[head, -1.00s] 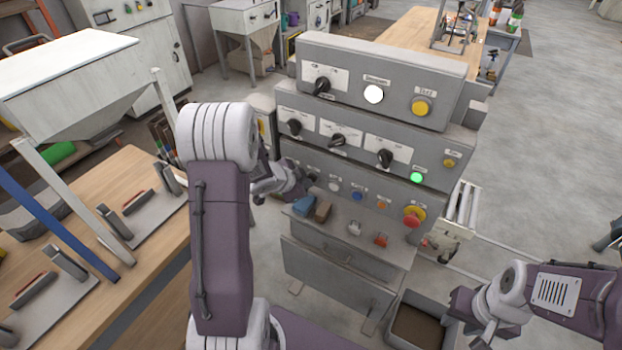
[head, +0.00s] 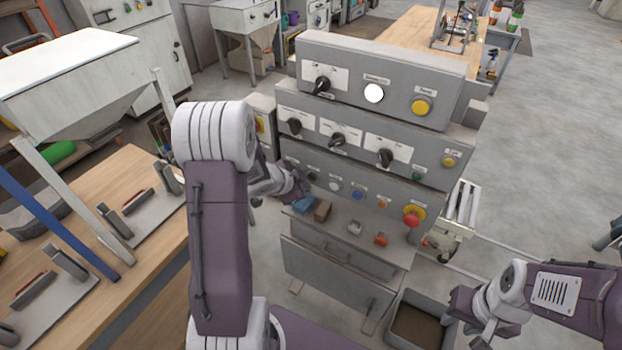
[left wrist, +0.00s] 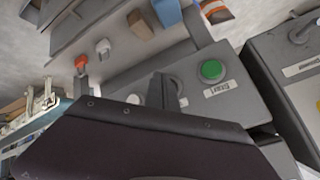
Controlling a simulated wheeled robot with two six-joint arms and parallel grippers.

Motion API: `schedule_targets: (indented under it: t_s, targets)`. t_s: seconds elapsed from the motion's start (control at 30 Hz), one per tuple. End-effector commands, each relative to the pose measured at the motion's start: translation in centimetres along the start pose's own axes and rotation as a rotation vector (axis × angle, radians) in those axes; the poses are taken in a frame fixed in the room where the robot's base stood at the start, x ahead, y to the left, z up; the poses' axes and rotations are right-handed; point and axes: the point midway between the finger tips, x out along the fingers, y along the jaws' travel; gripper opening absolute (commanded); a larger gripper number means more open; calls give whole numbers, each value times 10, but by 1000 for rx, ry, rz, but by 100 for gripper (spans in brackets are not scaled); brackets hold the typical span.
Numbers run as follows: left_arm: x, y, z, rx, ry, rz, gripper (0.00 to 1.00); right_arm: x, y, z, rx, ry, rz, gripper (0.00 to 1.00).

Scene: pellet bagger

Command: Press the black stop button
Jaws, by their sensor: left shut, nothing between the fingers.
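The black stop button (head: 312,176) is in the lower row of the grey control panel (head: 455,125), at the left end of what shows there. My left gripper (head: 303,190) is shut and empty, with its tips right at this button. In the left wrist view the shut fingertips (left wrist: 164,90) cover most of a round button with a grey ring, beside the green button marked Start (left wrist: 212,70). I cannot tell whether the tips touch it. My right gripper (head: 480,330) is low at the right, away from the panel; its jaws are unclear.
White (head: 336,185), blue (head: 357,194) and orange (head: 382,204) buttons and a red mushroom button (head: 411,218) continue the row. Blue (head: 304,205) and brown (head: 322,211) blocks lie on the ledge below. A wooden workbench (head: 130,170) stands left.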

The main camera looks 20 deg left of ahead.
Motion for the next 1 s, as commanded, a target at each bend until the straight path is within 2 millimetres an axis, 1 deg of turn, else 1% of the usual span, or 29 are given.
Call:
schedule_targets:
  t_s: [0.2, 0.63, 0.73, 1.0]
  targets:
    - [-3, 2, 3, -2, -1, 0, 0, 1, 0, 0, 0, 0, 0, 34]
    - [-38, 28, 28, -2, 0, -1, 0, 7, 0, 1, 0, 0, 0, 34]
    - [-42, 30, 30, 0, 1, -1, 0, 7, 0, 1, 0, 0, 0, 34]
    - [-42, 30, 30, 0, 1, 0, 0, 7, 0, 1, 0, 0, 0, 34]
